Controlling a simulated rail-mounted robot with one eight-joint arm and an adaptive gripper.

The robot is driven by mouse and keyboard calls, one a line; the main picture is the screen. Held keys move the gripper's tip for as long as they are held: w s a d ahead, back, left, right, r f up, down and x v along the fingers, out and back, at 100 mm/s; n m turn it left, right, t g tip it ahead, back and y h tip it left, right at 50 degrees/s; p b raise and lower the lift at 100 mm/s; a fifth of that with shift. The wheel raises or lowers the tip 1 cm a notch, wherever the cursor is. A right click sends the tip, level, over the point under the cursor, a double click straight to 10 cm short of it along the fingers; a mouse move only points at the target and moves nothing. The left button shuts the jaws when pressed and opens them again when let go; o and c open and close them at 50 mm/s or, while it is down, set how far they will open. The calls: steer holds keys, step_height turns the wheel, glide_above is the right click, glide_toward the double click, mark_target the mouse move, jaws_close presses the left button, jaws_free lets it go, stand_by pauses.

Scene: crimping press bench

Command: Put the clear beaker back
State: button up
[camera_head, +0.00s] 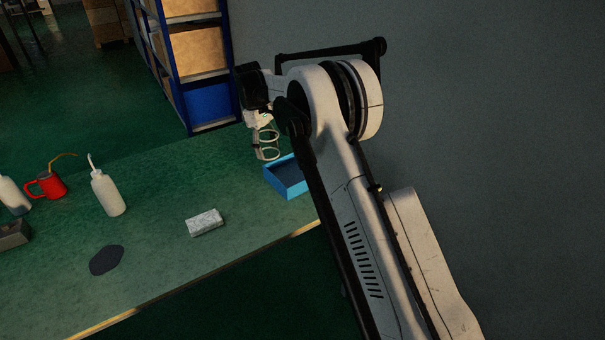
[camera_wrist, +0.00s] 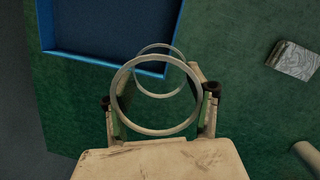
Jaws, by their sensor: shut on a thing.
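The clear beaker (camera_wrist: 119,74) is between the fingers of my gripper (camera_wrist: 158,104) in the wrist view. I see its rim and, beyond it, its smaller-looking base ring. In the head view the beaker (camera_head: 268,146) hangs upright below my gripper (camera_head: 259,119), beside the blue tray. My gripper is shut on it. In the wrist view the beaker overlaps the near edge of the blue tray (camera_wrist: 112,62); I cannot tell its exact height above the bench. Part of my gripper is hidden by my arm in the head view.
The blue tray (camera_head: 290,193) looks empty where it shows. A grey-white block (camera_head: 205,223), a dark round patch (camera_head: 106,260), a white squeeze bottle (camera_head: 108,194) and a red can (camera_head: 50,186) are on the green bench to the left. A blue shelf rack (camera_head: 181,72) stands behind.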

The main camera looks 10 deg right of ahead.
steer(key=shift+w, duration=0.15)
glide_above(303, 175)
steer(key=f, duration=0.7)
steer(key=shift+w+a, duration=0.25)
steer(key=shift+a, duration=0.05)
steer(key=shift+f, duration=1.95)
steer(key=shift+f+b, duration=0.15)
steer(key=shift+b, duration=0.2)
steer(key=o, duration=1.8)
steer(key=shift+c, duration=0.2)
